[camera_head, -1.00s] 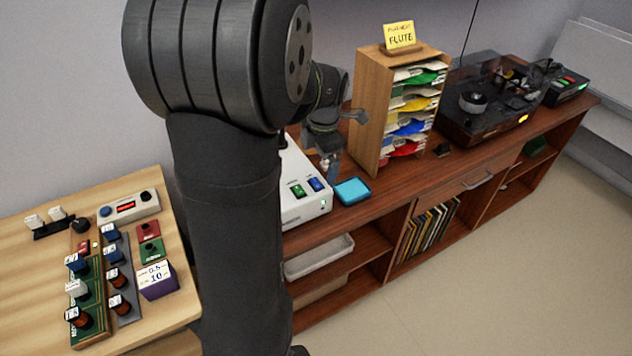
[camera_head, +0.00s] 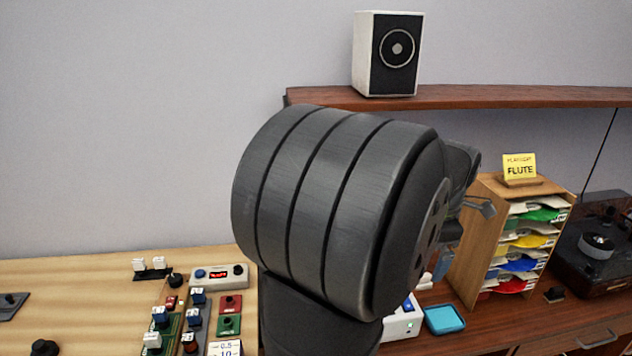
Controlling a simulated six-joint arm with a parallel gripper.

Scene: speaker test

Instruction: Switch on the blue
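A white box (camera_head: 400,328) stands on the brown cabinet, mostly hidden behind my arm. Whether the blue switch is on cannot be told. My gripper (camera_head: 442,262) is mostly hidden behind my large dark arm link, above and behind the box. Its fingers are too small and covered to tell open from shut. A blue button (camera_head: 199,273) also shows on a grey box with a red display on the left table.
A light blue tray (camera_head: 445,319) lies right of the white box. A wooden sorter (camera_head: 481,232) with coloured papers and a yellow FLUTE note stands further right, near a turntable (camera_head: 597,245). A speaker (camera_head: 389,54) sits on the wall shelf (camera_head: 480,97). Knob panels (camera_head: 190,325) occupy the left table.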

